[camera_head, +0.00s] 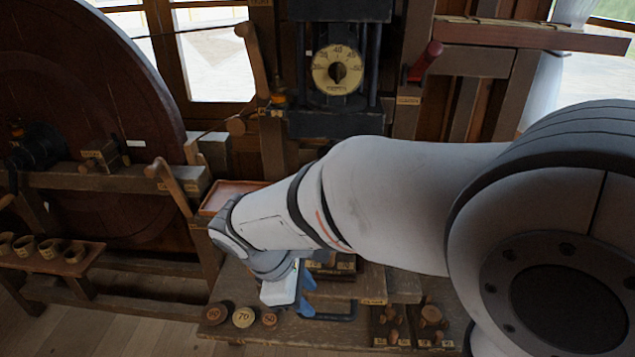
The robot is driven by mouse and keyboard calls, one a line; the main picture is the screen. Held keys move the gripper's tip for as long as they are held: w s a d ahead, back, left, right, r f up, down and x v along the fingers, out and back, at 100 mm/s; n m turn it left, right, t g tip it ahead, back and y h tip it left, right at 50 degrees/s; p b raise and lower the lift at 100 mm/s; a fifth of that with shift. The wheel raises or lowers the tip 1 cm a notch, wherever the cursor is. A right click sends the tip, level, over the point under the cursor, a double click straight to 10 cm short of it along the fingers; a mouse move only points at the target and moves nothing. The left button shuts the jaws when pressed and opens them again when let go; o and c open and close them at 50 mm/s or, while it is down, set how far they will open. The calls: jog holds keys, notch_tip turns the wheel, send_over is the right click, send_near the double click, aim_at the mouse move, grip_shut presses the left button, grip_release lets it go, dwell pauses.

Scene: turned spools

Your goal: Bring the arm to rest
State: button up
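My arm reaches in from the right across the middle of the view, and its wrist bends downward over the low wooden bench (225,330). My gripper (304,300), with blue parts showing, points down just above or at the bench, behind the numbered discs. The wrist hides most of it, so I cannot tell whether its fingers are open or shut. I see nothing clearly held in it. A dark rack or frame lies close around the gripper, and I cannot tell whether they touch.
Round numbered discs (243,317) lie at the bench's front left. Turned wooden spools (430,316) stand in a rack at right. Behind are a dial (338,70), a red-handled lever (426,62) and a shallow tray (232,190). A large wooden wheel (95,75) fills the left.

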jog(key=s+d+r+m+y, duration=0.2)
jog(key=d+m, duration=0.6)
jog(key=d, duration=0.1)
jog(key=s+d+r+m+t+y, duration=0.1)
jog(key=s+d+r+m+y, duration=0.1)
jog(key=d+m, duration=0.7)
jog(key=shift+s+d+y, duration=0.3)
jog(key=shift+s+d, duration=0.2)
jog(key=shift+s, duration=0.3)
dwell(0.7)
